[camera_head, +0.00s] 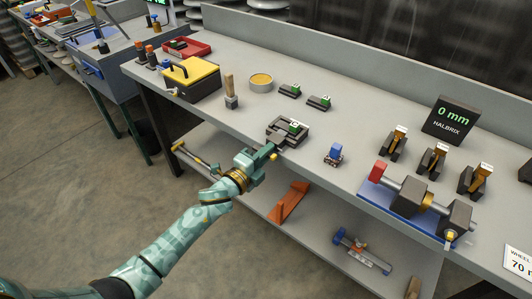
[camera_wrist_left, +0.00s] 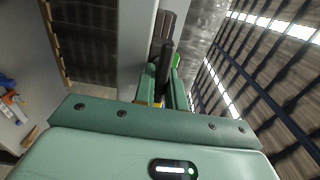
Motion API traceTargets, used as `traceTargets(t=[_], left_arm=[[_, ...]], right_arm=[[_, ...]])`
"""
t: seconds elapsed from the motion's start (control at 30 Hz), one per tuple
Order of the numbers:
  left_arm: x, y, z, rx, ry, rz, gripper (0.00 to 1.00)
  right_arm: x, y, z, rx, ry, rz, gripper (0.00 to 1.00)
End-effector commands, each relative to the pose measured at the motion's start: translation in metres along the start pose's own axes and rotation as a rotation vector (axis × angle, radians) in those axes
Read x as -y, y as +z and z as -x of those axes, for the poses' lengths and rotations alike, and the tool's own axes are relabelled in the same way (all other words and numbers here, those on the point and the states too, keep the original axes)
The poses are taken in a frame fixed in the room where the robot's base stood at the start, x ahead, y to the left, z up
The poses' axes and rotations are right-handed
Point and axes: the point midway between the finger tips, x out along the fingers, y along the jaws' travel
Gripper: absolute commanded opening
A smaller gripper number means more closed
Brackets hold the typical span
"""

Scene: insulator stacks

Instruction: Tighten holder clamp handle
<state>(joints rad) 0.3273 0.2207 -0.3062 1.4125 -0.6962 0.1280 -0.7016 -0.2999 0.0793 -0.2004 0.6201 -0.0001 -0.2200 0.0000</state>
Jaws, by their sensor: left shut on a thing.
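A dark grey holder (camera_head: 294,126) with a green, white-marked piece (camera_head: 295,127) on it sits near the front edge of the bench. My left gripper (camera_head: 273,148) reaches it from the front, at the bench edge. In the left wrist view the two green fingers (camera_wrist_left: 167,92) are closed around a dark bar-like handle (camera_wrist_left: 167,55) that runs away from me toward the holder. A small yellow part shows beside the fingers. The fingertips' contact is partly hidden, and I cannot tell how tight the clamp is. My right gripper is not in view.
A blue block on a small stand (camera_head: 335,154) is right of the holder. Two dark pieces with green tops (camera_head: 318,102) lie behind it. A blue-based shaft fixture (camera_head: 375,196) is farther right, before a display reading 0 mm (camera_head: 455,122). A lower shelf (camera_head: 335,218) holds tools.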

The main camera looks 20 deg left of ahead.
Motion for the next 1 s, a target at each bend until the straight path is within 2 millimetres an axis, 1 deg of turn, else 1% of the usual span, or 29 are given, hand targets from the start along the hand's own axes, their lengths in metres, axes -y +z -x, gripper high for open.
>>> traceTargets(t=[0.03,0.27,0.3,0.37,0.6,0.7,0.77,0.87,0.97,1.0], left_arm=[[-0.003,-0.001,0.001,-0.001,0.005,0.000,0.00],[-0.003,-0.001,0.001,-0.002,0.005,0.002,0.00],[-0.003,-0.001,0.001,-0.002,0.005,0.002,0.15],[-0.003,-0.001,0.001,-0.002,0.004,0.002,0.32],[-0.001,-0.001,0.001,-0.001,0.002,0.002,0.33],[-0.001,-0.001,0.004,-0.001,0.002,0.003,0.33],[-0.001,-0.001,0.010,-0.001,0.003,0.003,0.33],[0.001,-0.001,0.027,-0.001,0.002,0.004,0.33],[0.001,-0.001,0.054,0.000,0.004,0.003,0.33],[0.001,-0.001,0.065,-0.001,0.004,0.003,0.33]], right_arm=[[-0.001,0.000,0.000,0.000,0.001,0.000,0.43],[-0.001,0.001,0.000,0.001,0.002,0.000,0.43],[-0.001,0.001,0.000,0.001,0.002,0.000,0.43],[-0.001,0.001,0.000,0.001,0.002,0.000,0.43],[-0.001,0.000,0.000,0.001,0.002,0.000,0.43],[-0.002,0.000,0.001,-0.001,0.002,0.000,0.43],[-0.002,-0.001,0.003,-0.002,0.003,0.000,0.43],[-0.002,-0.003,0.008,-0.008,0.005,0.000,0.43],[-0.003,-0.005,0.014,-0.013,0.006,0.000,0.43],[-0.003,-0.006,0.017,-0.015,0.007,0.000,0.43]])
